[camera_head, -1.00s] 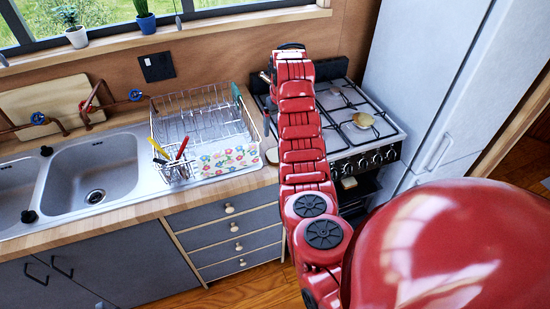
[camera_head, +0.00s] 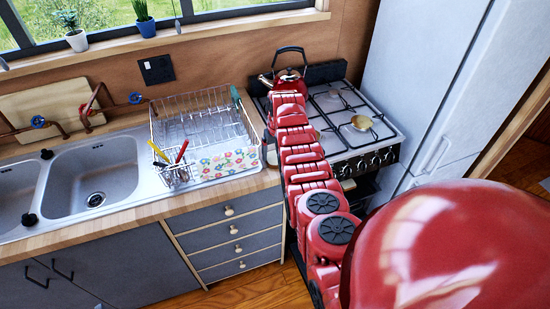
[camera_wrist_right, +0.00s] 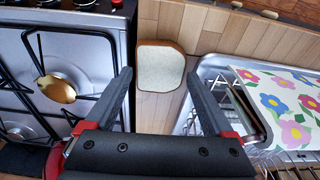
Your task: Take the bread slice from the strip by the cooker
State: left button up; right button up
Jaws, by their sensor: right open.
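The bread slice (camera_wrist_right: 160,66), pale with a brown crust, lies flat on the narrow wooden strip (camera_wrist_right: 204,30) between the cooker and the dish rack in the right wrist view. My right gripper (camera_wrist_right: 158,79) is open and empty. Its two dark fingers point toward the slice, with their tips on either side of its near part in the picture. I cannot tell how high they are above it. In the head view my right arm covers most of the strip, and I cannot make out the slice or fingertips clearly. My left gripper is not in view.
A tall white fridge (camera_head: 425,80) stands to the right.

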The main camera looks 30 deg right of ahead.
jog(key=shift+f, duration=0.95)
jog(key=shift+w, duration=0.1)
jog(key=c, duration=1)
jog(key=shift+r, duration=0.2)
